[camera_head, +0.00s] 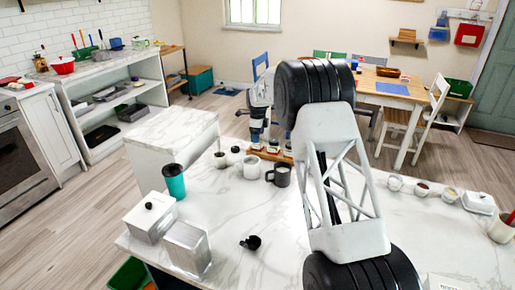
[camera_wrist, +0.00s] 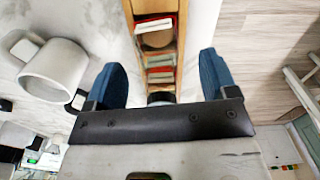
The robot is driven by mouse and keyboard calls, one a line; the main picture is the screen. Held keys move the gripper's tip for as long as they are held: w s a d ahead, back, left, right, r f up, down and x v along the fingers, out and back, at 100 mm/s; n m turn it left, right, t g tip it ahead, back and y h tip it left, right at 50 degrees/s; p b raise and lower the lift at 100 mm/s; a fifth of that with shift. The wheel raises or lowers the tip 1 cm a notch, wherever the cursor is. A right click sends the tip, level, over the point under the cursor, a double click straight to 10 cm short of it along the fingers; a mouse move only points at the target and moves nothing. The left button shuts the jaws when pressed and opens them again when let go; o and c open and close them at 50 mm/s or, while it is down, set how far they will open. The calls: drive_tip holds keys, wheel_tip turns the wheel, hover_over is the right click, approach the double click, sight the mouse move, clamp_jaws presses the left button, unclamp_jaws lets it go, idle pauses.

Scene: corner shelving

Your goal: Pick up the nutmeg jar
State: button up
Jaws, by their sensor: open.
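A narrow wooden rack (camera_wrist: 181,45) holds several small jars (camera_wrist: 160,58) with red and pale parts, in the wrist view. In the head view the rack (camera_head: 285,158) stands at the far edge of the marble counter, partly hidden by my arm. I cannot read any label, so I cannot tell which jar is the nutmeg jar. My gripper (camera_wrist: 160,82) is open and empty, with one blue finger on each side of the rack. It is over the rack in the head view (camera_head: 264,138). A dark round object (camera_wrist: 161,97) shows low between the fingers.
A white mug (camera_wrist: 52,75) is left of the left finger in the wrist view. A dark grey mug (camera_head: 280,177) and a white cup (camera_head: 251,168) stand close by the rack. A teal tumbler (camera_head: 174,182) and metal canisters (camera_head: 186,246) are at left. The counter's front middle is mostly clear.

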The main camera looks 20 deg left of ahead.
sight(258, 145)
drive_tip(key=shift+s+f, duration=0.2)
drive_tip(key=shift+f, duration=2.4)
drive_tip(key=c, duration=1.1)
